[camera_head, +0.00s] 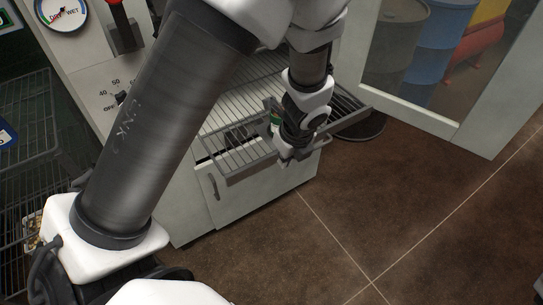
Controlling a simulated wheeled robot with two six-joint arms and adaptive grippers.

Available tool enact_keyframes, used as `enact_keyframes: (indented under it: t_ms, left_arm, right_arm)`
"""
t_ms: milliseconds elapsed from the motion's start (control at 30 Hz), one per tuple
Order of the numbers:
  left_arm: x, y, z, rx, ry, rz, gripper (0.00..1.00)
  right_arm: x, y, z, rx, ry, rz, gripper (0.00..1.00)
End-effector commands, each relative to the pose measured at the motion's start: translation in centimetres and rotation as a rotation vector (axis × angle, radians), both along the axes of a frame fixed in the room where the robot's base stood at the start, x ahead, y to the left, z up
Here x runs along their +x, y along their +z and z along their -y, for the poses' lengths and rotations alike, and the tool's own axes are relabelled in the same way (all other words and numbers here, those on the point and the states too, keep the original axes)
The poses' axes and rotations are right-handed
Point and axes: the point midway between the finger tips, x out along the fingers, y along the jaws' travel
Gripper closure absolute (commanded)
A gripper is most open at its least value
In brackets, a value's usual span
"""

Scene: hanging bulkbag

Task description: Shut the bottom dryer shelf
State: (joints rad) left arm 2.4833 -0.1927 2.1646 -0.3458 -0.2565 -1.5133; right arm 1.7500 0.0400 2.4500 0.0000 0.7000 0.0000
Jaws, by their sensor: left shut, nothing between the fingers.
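The dryer's bottom shelf (233,157) is a grey wire rack that sticks out of the white dryer cabinet (205,205). It lies roughly level above a lower front panel with a handle. My left gripper (285,160) points down at the front right part of the rack, close to its front rail. Its fingers are shut with nothing between them. I cannot tell whether they touch the rail. My right gripper is out of view.
The dryer's glass door (420,62) stands open at the right, with blue drums showing through it. A dark wire rack (30,160) stands at the left. A wet/dry dial (62,12) is at the top left.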

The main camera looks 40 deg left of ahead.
Motion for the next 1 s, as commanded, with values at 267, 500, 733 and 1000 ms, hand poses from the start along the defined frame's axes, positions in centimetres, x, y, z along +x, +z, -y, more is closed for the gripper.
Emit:
enact_keyframes:
  t_ms: [267, 500, 733, 1000]
  left_arm:
    - [0.5, -6.9, -1.3, -0.004, 0.004, -0.002, 1.0]
    - [1.8, -8.1, -4.1, -0.007, 0.008, 0.003, 1.0]
    - [2.3, -7.8, -5.5, -0.002, 0.006, 0.0, 1.0]
    - [2.3, -7.8, -5.5, -0.002, 0.006, 0.0, 1.0]
  right_arm:
    - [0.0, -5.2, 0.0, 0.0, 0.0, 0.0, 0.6]
    - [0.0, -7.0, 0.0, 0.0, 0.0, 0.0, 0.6]
    - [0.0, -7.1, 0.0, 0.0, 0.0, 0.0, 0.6]
    - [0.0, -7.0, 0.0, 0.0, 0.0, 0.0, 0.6]
